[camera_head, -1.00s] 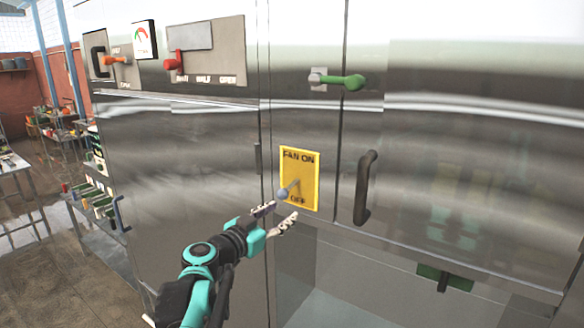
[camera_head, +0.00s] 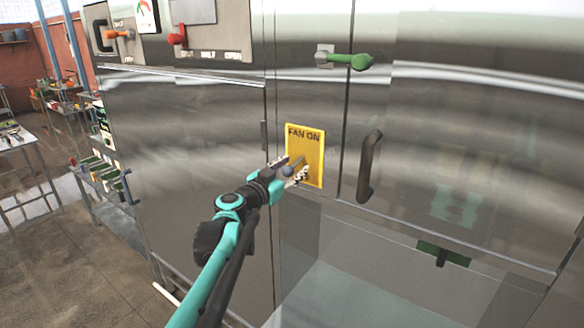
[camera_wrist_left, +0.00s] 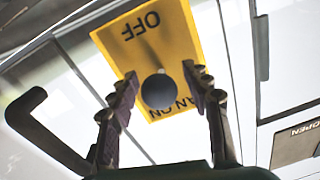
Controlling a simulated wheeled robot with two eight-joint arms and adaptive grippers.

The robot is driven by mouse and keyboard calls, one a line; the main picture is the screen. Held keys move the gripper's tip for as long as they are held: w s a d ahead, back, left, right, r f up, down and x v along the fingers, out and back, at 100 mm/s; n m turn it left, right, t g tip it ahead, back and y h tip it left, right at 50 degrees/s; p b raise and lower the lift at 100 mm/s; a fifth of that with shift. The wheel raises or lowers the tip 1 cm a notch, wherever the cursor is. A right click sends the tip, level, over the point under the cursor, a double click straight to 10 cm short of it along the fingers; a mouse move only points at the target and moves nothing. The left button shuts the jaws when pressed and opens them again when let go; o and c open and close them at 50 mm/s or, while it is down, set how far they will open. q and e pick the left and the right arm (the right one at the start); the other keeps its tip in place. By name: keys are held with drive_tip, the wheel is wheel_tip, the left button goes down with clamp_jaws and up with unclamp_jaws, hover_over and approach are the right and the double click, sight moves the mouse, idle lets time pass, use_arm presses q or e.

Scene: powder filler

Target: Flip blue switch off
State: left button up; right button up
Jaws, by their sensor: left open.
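The blue switch is a lever with a round blue-grey knob (camera_head: 288,172) on a yellow plate (camera_head: 308,150) marked FAN ON, fixed to the steel cabinet. In the left wrist view the knob (camera_wrist_left: 160,91) stands between my left gripper's fingers, with the yellow plate (camera_wrist_left: 180,35) behind it reading OFF and ON upside down. My left gripper (camera_head: 292,172) is open, its fingers on either side of the knob with gaps visible. The fingers also show in the left wrist view (camera_wrist_left: 162,100). The gripper hides the OFF label in the head view. My right gripper is not in view.
A black door handle (camera_head: 369,165) is just right of the plate. A green lever (camera_head: 345,60) is above it, and red (camera_head: 178,37) and orange (camera_head: 120,34) levers are at upper left. A glass-like panel lies below. Shelves and a table stand at far left.

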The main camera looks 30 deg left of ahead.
use_arm(q)
clamp_jaws()
drive_tip(key=shift+w, duration=0.1)
drive_tip(key=shift+f, duration=0.1)
drive_tip(key=shift+f+b, duration=0.15)
drive_tip(key=shift+b, duration=0.35)
drive_tip(key=f+t+b, duration=0.1)
drive_tip(key=t+b, duration=0.1)
drive_tip(key=b, duration=0.1)
drive_tip(key=shift+w, duration=0.1)
drive_tip(key=shift+t+b, duration=0.3)
drive_tip(key=shift+b, duration=0.4)
drive_tip(key=shift+r, duration=0.1)
